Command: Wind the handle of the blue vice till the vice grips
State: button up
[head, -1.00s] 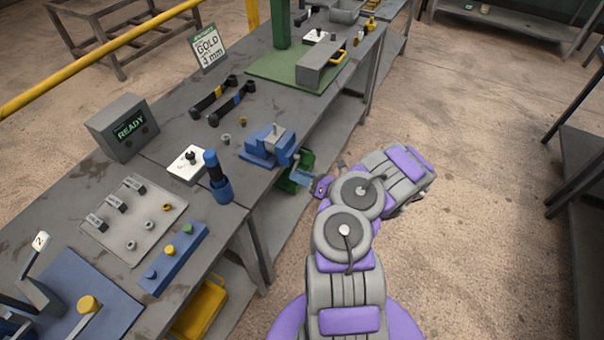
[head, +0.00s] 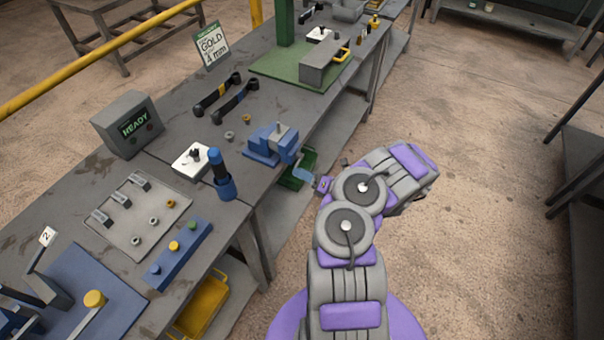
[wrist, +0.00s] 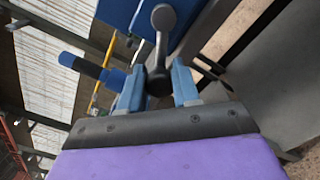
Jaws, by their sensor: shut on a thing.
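The blue vice (head: 262,150) is fixed at the right edge of the grey bench in the head view, with a grey upright piece between its jaws; I cannot tell whether the jaws touch it. In the wrist view, part of the vice's blue body (wrist: 120,14) shows at the top. Its grey crank handle (wrist: 162,42) runs down from a round hub to a dark knob between my blue fingers. My gripper (wrist: 158,76) is shut on that knob. In the head view my gripper (head: 303,174) is beside the vice, past the bench edge, small and partly hidden.
A blue-handled tool (head: 220,172) stands upright near the vice. A grey box (head: 128,124) reads READY, and a sign (head: 211,46) reads GOLD 4 mm. A green bin (head: 298,170) is below the bench edge.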

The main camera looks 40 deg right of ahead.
jog(key=o, duration=0.9)
jog(key=shift+s+d, duration=0.2)
jog(key=shift+c, duration=0.2)
jog(key=shift+o, duration=0.7)
jog(key=shift+w, duration=0.1)
jog(key=p+v, duration=0.3)
jog(key=v, duration=1.4)
